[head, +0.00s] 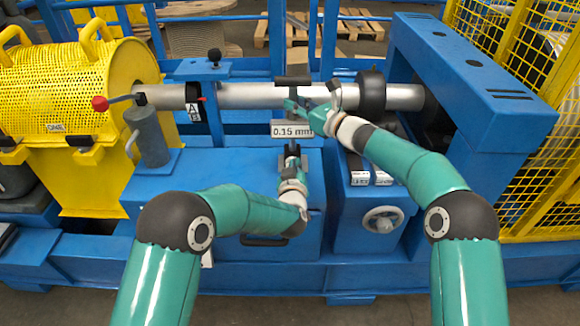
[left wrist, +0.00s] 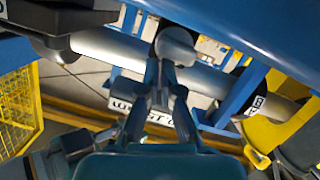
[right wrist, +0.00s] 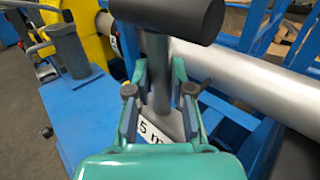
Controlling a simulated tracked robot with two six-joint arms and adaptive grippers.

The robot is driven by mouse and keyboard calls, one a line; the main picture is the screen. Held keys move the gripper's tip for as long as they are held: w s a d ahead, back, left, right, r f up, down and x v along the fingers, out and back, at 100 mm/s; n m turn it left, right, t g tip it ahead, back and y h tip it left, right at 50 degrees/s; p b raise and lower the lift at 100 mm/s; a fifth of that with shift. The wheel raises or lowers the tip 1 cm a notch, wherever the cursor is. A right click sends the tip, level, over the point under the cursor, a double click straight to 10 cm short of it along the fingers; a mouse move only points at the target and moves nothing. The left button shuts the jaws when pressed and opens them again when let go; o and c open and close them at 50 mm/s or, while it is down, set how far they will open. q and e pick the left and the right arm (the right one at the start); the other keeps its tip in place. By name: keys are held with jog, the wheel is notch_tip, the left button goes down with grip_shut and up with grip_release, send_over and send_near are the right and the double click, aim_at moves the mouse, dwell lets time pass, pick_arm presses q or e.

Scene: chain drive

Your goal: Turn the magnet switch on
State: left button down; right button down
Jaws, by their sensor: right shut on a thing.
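My right gripper (right wrist: 160,88) is shut around the grey stem (right wrist: 158,60) of a T-shaped tool with a black cross bar (right wrist: 165,15). In the head view the bar (head: 293,81) is in front of the long metal shaft (head: 265,96), with my right gripper (head: 297,106) just below it. A plate reading 0.15 mm (head: 291,129) is under that gripper. My left gripper (head: 292,150) is below the plate. In the left wrist view its narrow fingers (left wrist: 165,85) point at a pale rounded part (left wrist: 175,45); its closure is unclear. I cannot tell which part is the magnet switch.
A red-knobbed lever (head: 101,103) and a grey cylinder (head: 148,136) stand at left beside a yellow mesh guard (head: 70,90). A blue housing (head: 470,80) is at right, and a handwheel (head: 383,219) is below.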

pick_arm(q)
jog(key=shift+s+d+f, duration=0.15)
jog(key=shift+f, duration=0.2)
jog(key=shift+s+d+f, duration=0.1)
jog(key=shift+f, duration=0.25)
pick_arm(e)
jog(key=shift+r, duration=0.3)
pick_arm(q)
jog(key=shift+w+r, duration=0.1)
jog(key=shift+r, duration=0.45)
jog(key=r, duration=0.4)
jog(key=shift+s+a, duration=0.1)
jog(key=shift+s, duration=0.1)
pick_arm(e)
jog(key=shift+w+f, duration=0.1)
pick_arm(q)
jog(key=v, duration=0.9)
jog(key=shift+r, duration=0.4)
pick_arm(e)
jog(key=shift+f, duration=0.1)
jog(key=c, duration=0.9)
grip_release()
jog(key=shift+c, duration=0.2)
jog(key=shift+f, duration=0.1)
jog(key=shift+d, duration=0.1)
